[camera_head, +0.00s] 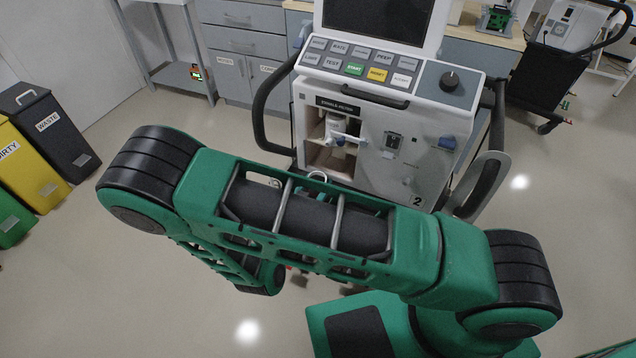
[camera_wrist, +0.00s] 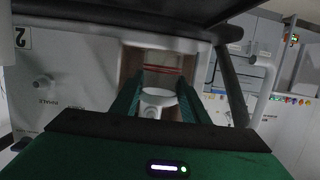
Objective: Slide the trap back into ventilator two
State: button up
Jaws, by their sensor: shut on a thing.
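Ventilator two (camera_head: 372,130), a white machine with a "2" label, stands ahead of me. An open bay (camera_head: 318,157) in its front left shows a pale inner wall and white fittings. In the wrist view the machine front (camera_wrist: 70,85) appears upside down. There my gripper (camera_wrist: 158,88) has its green fingers on both sides of the trap (camera_wrist: 157,101), a whitish round-ended piece, and is shut on it. The trap is in front of the bay opening; how far in it reaches I cannot tell.
Black side handles (camera_head: 268,115) flank the machine, close to my arm. A button panel (camera_head: 360,68) and screen sit above the bay. Waste bins (camera_head: 48,128) stand at the far left, and drawers (camera_head: 240,42) behind. The floor at left is clear.

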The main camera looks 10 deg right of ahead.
aim_at(322, 175)
jog(key=shift+w, duration=0.15)
jog(key=shift+w+d, duration=1.45)
jog(key=shift+w, duration=0.35)
jog(key=shift+w+d, duration=1.45)
jog(key=shift+w, duration=0.35)
jog(key=shift+w+d, duration=1.45)
jog(key=shift+w, duration=0.35)
jog(key=shift+w+d+f, duration=0.1)
jog(key=shift+w+f, duration=0.1)
jog(key=shift+f, duration=0.25)
jog(key=shift+f, duration=0.15)
jog(key=o, duration=1.1)
jog(key=shift+o, duration=0.2)
jog(key=v, duration=1)
jog(key=shift+s, duration=0.35)
